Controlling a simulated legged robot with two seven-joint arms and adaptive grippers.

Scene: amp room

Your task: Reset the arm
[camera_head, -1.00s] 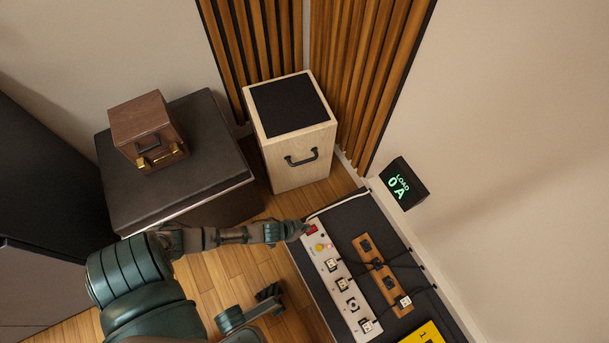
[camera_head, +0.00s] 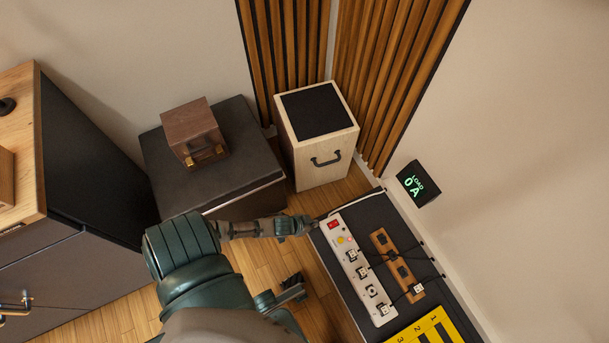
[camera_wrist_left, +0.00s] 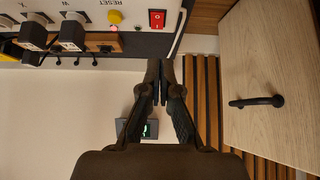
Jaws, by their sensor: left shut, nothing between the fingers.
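My left arm reaches in from the left in the head view. Its gripper (camera_head: 312,225) is at the left edge of the dark bench, just left of the power strip (camera_head: 357,272) and its red switch (camera_head: 334,224), apart from the switch. In the left wrist view the gripper (camera_wrist_left: 162,70) has its fingers together with nothing between them. There the red switch (camera_wrist_left: 157,18) and the yellow reset button (camera_wrist_left: 115,16) lie beyond the fingertips. A dark part that looks like my right gripper (camera_head: 291,288) shows low in the head view; its fingers are too small to read.
A wooden board (camera_head: 398,265) with sockets and cables lies beside the strip. A yellow numbered panel (camera_head: 428,329) is at the bottom. A wall display (camera_head: 418,184) reads LOAD 0 A. A pale wooden box (camera_head: 322,170) and a brown case (camera_head: 192,125) on a dark cabinet (camera_head: 225,180) stand behind my arm.

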